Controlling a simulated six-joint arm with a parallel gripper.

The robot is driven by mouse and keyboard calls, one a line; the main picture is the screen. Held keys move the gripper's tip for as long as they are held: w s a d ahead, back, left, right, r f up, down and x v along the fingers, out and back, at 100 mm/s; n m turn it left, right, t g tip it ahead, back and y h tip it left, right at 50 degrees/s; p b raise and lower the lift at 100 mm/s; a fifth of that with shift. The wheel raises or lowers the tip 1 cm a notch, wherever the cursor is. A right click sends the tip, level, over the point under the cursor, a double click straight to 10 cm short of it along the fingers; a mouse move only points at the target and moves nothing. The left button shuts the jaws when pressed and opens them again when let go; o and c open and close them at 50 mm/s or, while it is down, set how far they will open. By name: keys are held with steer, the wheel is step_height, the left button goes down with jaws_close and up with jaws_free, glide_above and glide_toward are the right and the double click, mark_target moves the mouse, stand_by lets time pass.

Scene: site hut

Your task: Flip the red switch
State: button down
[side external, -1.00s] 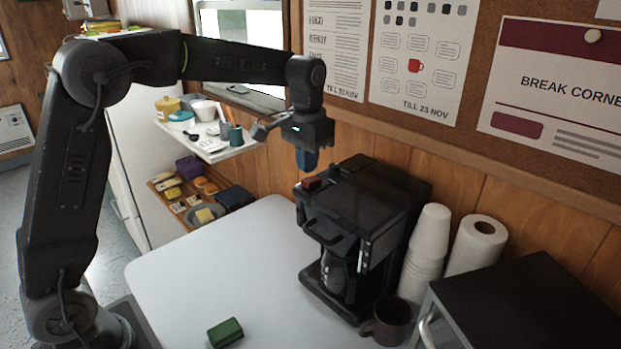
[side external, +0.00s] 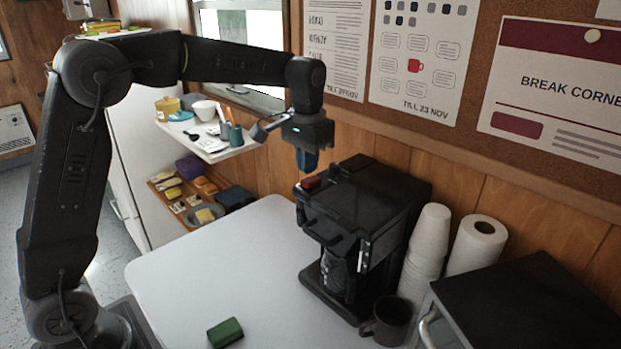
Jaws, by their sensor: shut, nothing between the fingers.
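The red switch (side external: 311,183) sits on the top of the black coffee maker (side external: 375,205), near its left front corner. My gripper (side external: 307,168) is shut and empty, pointing down just above the switch. Its blue fingertips look close to the switch, but I cannot tell from this view whether they touch it. The switch's exact tilt is too small to read. A glass carafe (side external: 339,272) stands inside the coffee maker.
A stack of white cups (side external: 428,245), a paper roll (side external: 478,245) and a dark mug (side external: 389,320) stand right of the coffee maker. A black box (side external: 530,300) is at the front right. A green sponge (side external: 225,332) lies on the white table (side external: 230,265), otherwise clear on the left.

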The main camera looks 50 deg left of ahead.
mark_target(305, 181)
steer(key=shift+f, duration=1.15)
stand_by(0.4)
steer(key=shift+r, duration=3.5)
steer(key=shift+s+r, duration=0.25)
steer(key=shift+s, duration=0.1)
steer(key=s+d+f+t, duration=0.1)
steer(key=s+f+t, duration=0.1)
steer(key=s, duration=1)
steer(key=s+d+f+t, duration=0.1)
steer(key=s+f+t, duration=0.1)
steer(key=s, duration=1.1)
steer(key=shift+d+t, duration=0.3)
steer(key=shift+t, duration=0.5)
